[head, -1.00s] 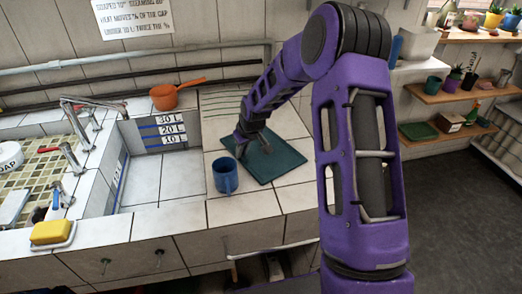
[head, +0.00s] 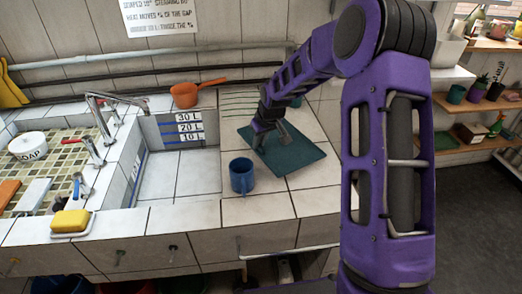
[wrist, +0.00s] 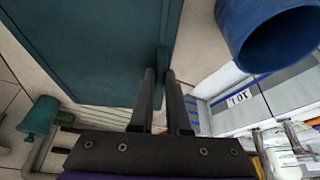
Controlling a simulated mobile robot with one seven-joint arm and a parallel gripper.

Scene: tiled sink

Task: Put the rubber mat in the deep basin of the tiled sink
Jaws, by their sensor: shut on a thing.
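The dark green rubber mat (head: 299,156) lies on the tiled counter, right of the deep basin (head: 182,178), and looks flat. The basin is a white tiled well with 30 L, 20 L and 10 L marks on its back wall. My gripper (head: 262,148) is over the mat's left part, pointing down. In the wrist view, the two black fingers (wrist: 163,88) are close together on a small raised part at the mat's edge; the mat (wrist: 95,45) spreads out to the left. My wrist hides part of the mat in the head view.
A blue mug (head: 242,176) stands on the counter between basin and mat, close to my gripper in the wrist view (wrist: 262,38). An orange pan (head: 185,95) sits behind the basin. A tap (head: 102,115) and yellow sponge (head: 70,221) are left. The basin floor looks clear.

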